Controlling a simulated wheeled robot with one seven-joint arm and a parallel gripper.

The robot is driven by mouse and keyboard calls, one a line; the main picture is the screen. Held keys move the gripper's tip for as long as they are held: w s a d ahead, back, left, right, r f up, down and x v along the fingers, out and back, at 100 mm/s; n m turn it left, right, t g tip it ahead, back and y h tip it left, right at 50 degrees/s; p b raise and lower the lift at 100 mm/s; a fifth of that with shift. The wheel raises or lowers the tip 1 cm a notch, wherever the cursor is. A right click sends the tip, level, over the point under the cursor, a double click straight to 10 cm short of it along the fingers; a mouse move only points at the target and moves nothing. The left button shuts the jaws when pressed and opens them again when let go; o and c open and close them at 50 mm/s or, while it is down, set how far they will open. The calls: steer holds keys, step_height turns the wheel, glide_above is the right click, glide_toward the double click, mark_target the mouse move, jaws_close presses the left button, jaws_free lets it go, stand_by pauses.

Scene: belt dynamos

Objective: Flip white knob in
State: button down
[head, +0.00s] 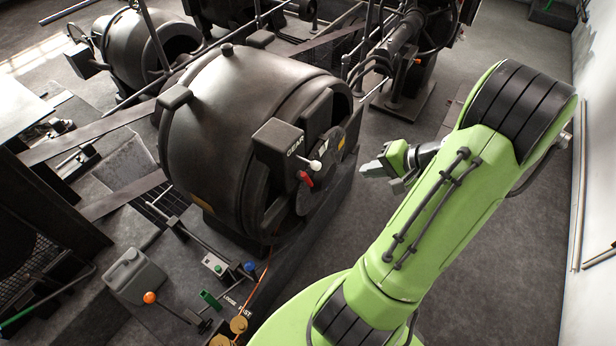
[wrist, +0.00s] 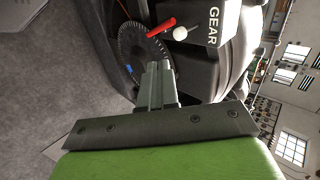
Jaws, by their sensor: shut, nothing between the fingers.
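The white knob (head: 315,165) sits on a short lever at the side of the dark box marked GEAR (head: 287,143), on the large black dynamo (head: 225,110).
The red handle (head: 305,178) is close below the white knob. A round graduated dial (wrist: 138,45) lies behind it. A grey canister (head: 135,276), a blue knob (head: 249,267) and an orange knob (head: 150,297) are at lower left. Open floor lies right of the dynamo.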

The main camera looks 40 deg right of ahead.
glide_toward(313, 164)
step_height(313, 164, down, 6)
steer(key=w, duration=0.2)
steer(key=shift+w+a+f, duration=0.15)
stand_by(0.4)
